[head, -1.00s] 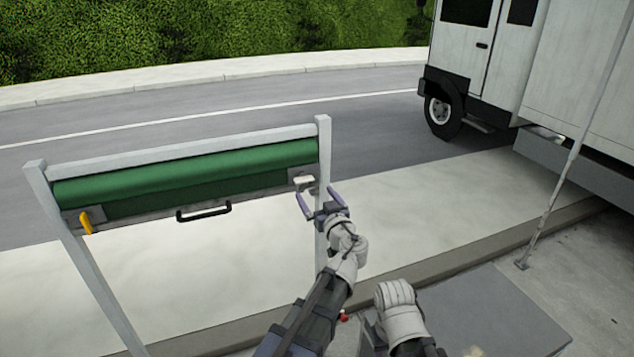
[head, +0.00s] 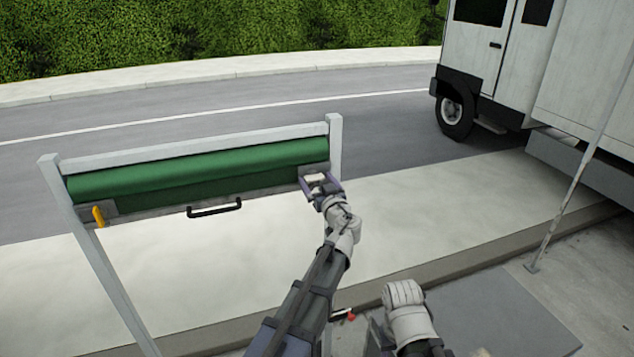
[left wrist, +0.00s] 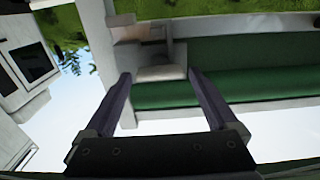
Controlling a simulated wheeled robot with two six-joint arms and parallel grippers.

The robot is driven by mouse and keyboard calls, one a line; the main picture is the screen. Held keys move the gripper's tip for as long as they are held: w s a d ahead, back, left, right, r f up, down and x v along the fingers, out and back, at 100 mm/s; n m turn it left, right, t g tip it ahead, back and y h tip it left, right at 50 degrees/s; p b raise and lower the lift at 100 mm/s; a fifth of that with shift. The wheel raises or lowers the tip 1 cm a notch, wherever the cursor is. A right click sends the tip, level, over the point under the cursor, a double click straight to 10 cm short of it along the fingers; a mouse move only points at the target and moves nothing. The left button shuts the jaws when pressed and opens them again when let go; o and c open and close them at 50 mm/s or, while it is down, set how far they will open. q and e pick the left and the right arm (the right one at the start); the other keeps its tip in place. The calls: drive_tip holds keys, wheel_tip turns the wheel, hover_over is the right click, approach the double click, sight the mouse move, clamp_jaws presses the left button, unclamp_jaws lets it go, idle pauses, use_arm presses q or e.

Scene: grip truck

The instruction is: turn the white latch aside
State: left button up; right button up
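The white latch (head: 316,177) sits on a grey plate at the right end of the green roll-up panel's bottom bar. It also shows in the left wrist view (left wrist: 162,73) as a pale block. My left gripper (head: 320,184) is open at the latch, with its two purple fingers on either side of it. In the left wrist view the latch lies between the fingertips (left wrist: 160,76). I cannot tell whether either finger touches it. My right gripper is not clearly in view.
A green panel (head: 200,180) hangs in a grey frame (head: 100,285), with a black handle (head: 214,208) and a yellow latch (head: 98,216) at its left. A white truck (head: 510,60) stands at the right. A thin pole (head: 580,170) stands nearby.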

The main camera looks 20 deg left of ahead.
use_arm(q)
drive_tip(key=c, duration=1.1)
drive_tip(key=shift+m, duration=0.3)
drive_tip(key=m, duration=0.3)
drive_tip(key=shift+m, duration=0.3)
drive_tip(key=m, duration=0.4)
drive_tip(key=shift+d+f+m, duration=0.1)
drive_tip(key=shift+m, duration=0.2)
drive_tip(key=m, duration=0.4)
drive_tip(key=shift+w, duration=0.1)
drive_tip(key=shift+f+m, duration=0.1)
drive_tip(key=shift+m, duration=2.4)
drive_tip(key=o, duration=1.3)
